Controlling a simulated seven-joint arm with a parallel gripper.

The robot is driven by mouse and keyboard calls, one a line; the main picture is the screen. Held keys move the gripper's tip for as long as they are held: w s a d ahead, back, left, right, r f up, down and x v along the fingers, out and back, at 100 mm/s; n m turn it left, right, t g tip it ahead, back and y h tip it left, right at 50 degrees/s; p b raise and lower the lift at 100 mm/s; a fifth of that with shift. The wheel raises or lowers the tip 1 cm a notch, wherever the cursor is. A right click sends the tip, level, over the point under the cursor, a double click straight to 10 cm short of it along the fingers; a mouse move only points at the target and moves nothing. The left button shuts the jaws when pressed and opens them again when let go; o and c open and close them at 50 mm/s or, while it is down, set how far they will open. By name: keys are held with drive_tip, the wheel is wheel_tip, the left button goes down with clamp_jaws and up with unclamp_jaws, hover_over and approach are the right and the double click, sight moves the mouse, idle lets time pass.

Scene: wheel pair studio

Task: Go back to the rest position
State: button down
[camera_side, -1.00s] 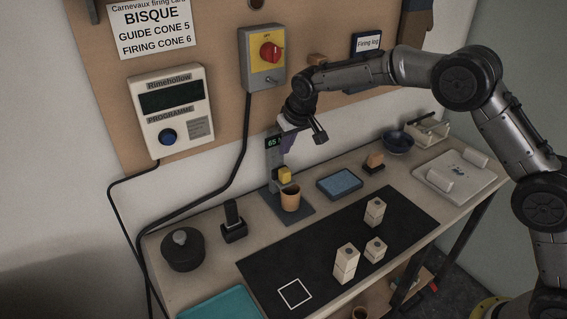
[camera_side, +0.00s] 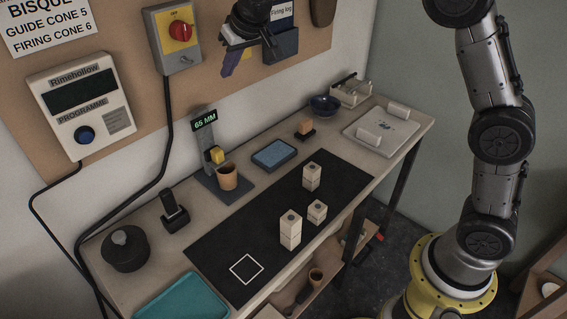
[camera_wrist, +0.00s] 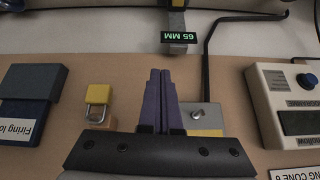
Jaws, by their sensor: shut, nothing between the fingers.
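My gripper (camera_side: 230,66) is high above the bench at the upper middle of the side view, in front of the pegboard and left of the firing log box. Its two purple fingers also show in the wrist view (camera_wrist: 160,76), side by side and pressed together with nothing between them. The gripper is clear of the bench and of everything on it. The rest of my arm stands at the right of the side view and runs out of the top of the picture.
The firing log box (camera_side: 283,42) and the red-knob switch box (camera_side: 181,45) flank my gripper. The wrist view shows a yellow padlock (camera_wrist: 97,95). Below stand a terracotta cup (camera_side: 227,179) and several pale blocks on the black mat (camera_side: 216,246).

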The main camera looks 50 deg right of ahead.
drive_tip(key=s+d+r, duration=0.2)
drive_tip(key=s+r, duration=0.1)
drive_tip(key=s, duration=0.5)
drive_tip(key=s+d+r+t, duration=0.1)
drive_tip(key=s+d+r, duration=0.15)
drive_tip(key=s, duration=0.45)
drive_tip(key=s+d+r, duration=0.2)
drive_tip(key=s+r, duration=0.1)
drive_tip(key=s, duration=0.5)
drive_tip(key=s+f+g, duration=0.2)
drive_tip(key=s+f, duration=1.1)
drive_tip(key=s, duration=0.4)
drive_tip(key=shift+s+d+n, duration=0.2)
drive_tip(key=shift+s+n, duration=0.1)
drive_tip(key=shift+n, duration=0.1)
drive_tip(key=shift+r, duration=0.1)
